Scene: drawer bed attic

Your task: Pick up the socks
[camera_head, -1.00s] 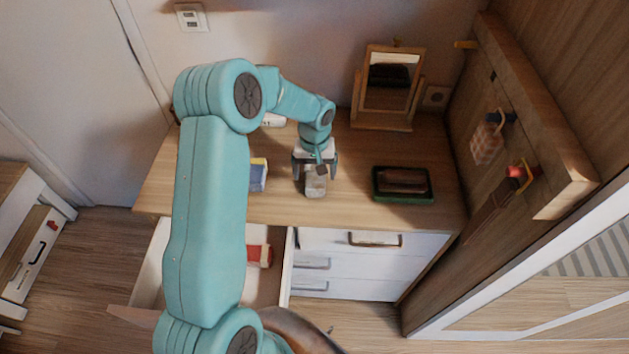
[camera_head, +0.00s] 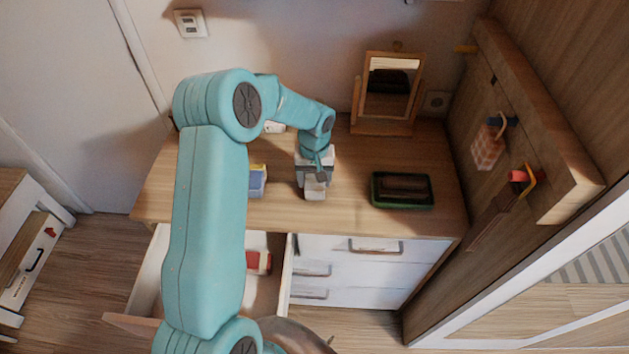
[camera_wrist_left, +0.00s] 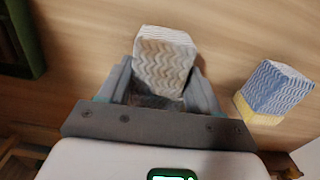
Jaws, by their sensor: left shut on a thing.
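A folded grey-white sock bundle with a wavy pattern (camera_wrist_left: 165,62) is between the fingers of my left gripper (camera_wrist_left: 160,90) in the left wrist view. The gripper is shut on it, at the dresser top. In the head view the same bundle (camera_head: 315,189) shows as a pale block below my left gripper (camera_head: 314,180). A second bundle, blue and yellow (camera_head: 257,180), stands on the dresser top to the left; it also shows in the left wrist view (camera_wrist_left: 273,90). My right gripper is not in view.
An open drawer (camera_head: 285,280) at the dresser's left front holds a red and white item (camera_head: 258,262). A dark green tray (camera_head: 402,204) and a mirror (camera_head: 389,92) stand on the dresser top (camera_head: 350,215). Hooks with hanging items line the wooden board (camera_head: 545,150) at right.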

